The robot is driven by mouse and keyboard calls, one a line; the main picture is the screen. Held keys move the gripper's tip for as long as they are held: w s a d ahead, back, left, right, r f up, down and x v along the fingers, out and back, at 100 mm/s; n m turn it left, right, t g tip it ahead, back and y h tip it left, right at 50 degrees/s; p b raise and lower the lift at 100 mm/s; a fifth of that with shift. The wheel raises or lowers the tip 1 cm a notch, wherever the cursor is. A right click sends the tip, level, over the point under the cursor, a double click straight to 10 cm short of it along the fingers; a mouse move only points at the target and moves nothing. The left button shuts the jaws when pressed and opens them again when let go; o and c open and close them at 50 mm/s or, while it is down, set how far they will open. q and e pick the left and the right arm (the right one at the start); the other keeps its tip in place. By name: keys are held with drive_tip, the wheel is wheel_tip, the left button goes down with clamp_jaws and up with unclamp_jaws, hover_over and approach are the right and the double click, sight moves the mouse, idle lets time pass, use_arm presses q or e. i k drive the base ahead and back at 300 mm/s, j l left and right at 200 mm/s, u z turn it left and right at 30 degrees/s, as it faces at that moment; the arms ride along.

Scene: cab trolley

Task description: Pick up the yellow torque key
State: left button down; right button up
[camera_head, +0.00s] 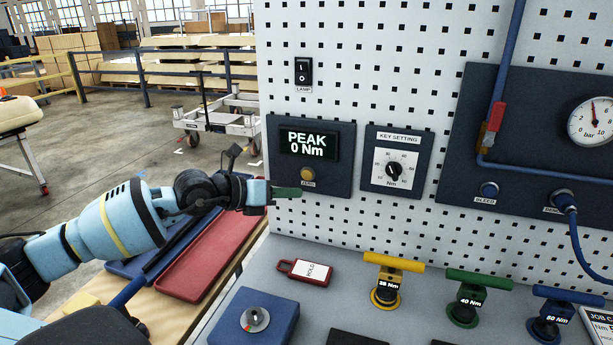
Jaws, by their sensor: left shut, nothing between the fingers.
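The yellow torque key (388,280) stands upright on the grey bench, its T-handle on top and a "35 Nm" label on its shaft. A green torque key (467,297) marked "40 Nm" and a blue one (553,314) marked "50 Nm" stand to its right. My left gripper (290,192) is shut and empty. It is in front of the pegboard near the PEAK display panel, up and to the left of the yellow key and apart from it. My right gripper is not in view.
A red HOLD tag (305,270) lies left of the yellow key. A blue block with a round fitting (254,319) sits at the front left. A red tray (212,254) lies on the wooden table. A pegboard (420,70) with panels rises behind the bench.

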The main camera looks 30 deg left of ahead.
sight(390, 278)
drive_tip(key=k, duration=1)
